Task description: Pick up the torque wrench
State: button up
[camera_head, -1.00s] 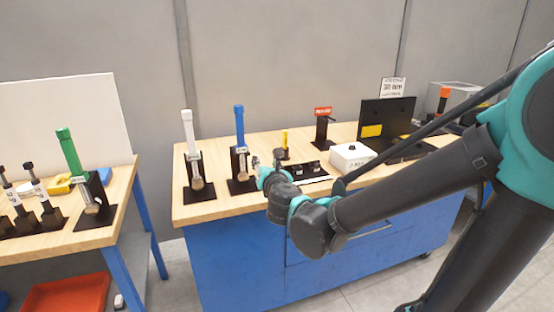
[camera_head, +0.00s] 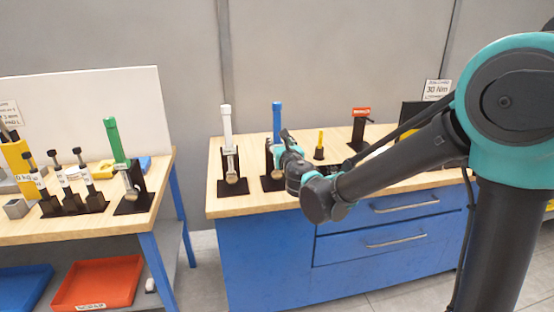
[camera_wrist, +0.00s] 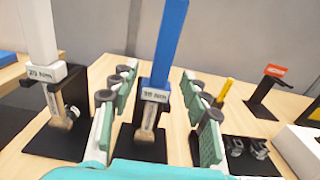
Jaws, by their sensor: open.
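Three torque wrenches stand upright in black holders. The blue one (camera_head: 277,118) is on the blue workbench, partly behind my gripper (camera_head: 284,144). The white one (camera_head: 228,130) is left of it, and the green one (camera_head: 117,142) is on the left table. In the wrist view, the blue wrench (camera_wrist: 169,45) has a label that seems to read 30 Nm, though the digits are blurred. The white wrench (camera_wrist: 38,32) reads about 20 Nm. My gripper (camera_wrist: 155,108) is open. Its fingers appear either side of the blue wrench and its holder, with no contact visible.
A yellow-handled tool (camera_head: 320,143) and a black stand with a red tag (camera_head: 361,125) are right of the blue wrench. A white box (camera_wrist: 301,148) shows at the wrist view's right edge. The left table has short black tools (camera_head: 72,185); a red tray (camera_head: 98,284) sits below.

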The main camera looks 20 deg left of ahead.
aim_at(277, 134)
jog(key=shift+x, duration=3)
jog(key=shift+d, duration=0.1)
jog(key=shift+c, duration=0.3)
grip_shut()
